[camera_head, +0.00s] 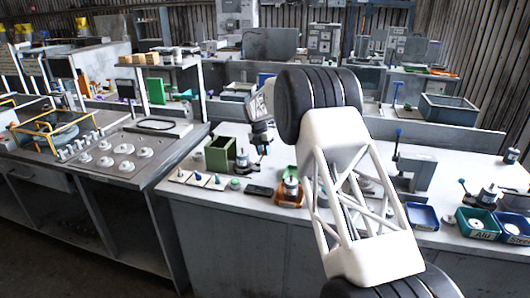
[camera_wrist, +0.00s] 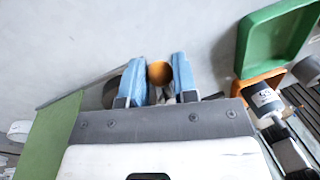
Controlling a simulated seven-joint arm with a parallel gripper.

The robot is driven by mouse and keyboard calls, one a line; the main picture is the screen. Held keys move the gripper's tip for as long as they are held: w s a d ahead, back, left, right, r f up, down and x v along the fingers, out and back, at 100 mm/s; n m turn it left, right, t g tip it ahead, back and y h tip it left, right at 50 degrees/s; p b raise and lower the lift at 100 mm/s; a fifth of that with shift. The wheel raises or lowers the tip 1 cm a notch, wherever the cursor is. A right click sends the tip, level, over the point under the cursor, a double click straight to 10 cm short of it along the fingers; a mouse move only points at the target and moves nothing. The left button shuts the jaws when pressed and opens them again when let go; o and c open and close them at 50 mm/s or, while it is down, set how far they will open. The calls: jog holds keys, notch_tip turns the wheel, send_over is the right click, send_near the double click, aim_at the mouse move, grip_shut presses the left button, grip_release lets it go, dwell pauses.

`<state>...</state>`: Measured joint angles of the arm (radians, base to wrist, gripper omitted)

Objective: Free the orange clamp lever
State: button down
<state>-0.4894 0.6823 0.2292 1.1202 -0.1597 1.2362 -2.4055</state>
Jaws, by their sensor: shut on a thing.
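The orange end of the clamp lever (camera_wrist: 159,73) shows in the wrist view as a round orange piece between the two blue fingers. My gripper (camera_wrist: 156,81) is shut on it, with one finger on each side. The lever's lower part and its clamp are mostly hidden behind the fingers and gripper body; a dark rounded part shows just left of the fingers. In the head view my arm reaches over the bench, and the orange lever cannot be made out there.
A green open box (camera_head: 220,153) stands close to the left of my gripper. An orange holder (camera_wrist: 258,88) with a motor-like cylinder (camera_wrist: 264,100) and a green tray (camera_wrist: 272,40) are to the right. Blue bins (camera_head: 421,216) lie farther right.

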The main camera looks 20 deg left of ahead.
jog(key=shift+a, duration=0.1)
jog(key=c, duration=0.9)
grip_release()
jog(key=shift+r, duration=0.15)
notch_tip(320, 180, up, 7)
jog(key=a, duration=0.1)
jog(key=shift+a+r, duration=0.2)
jog(key=shift+w, duration=0.1)
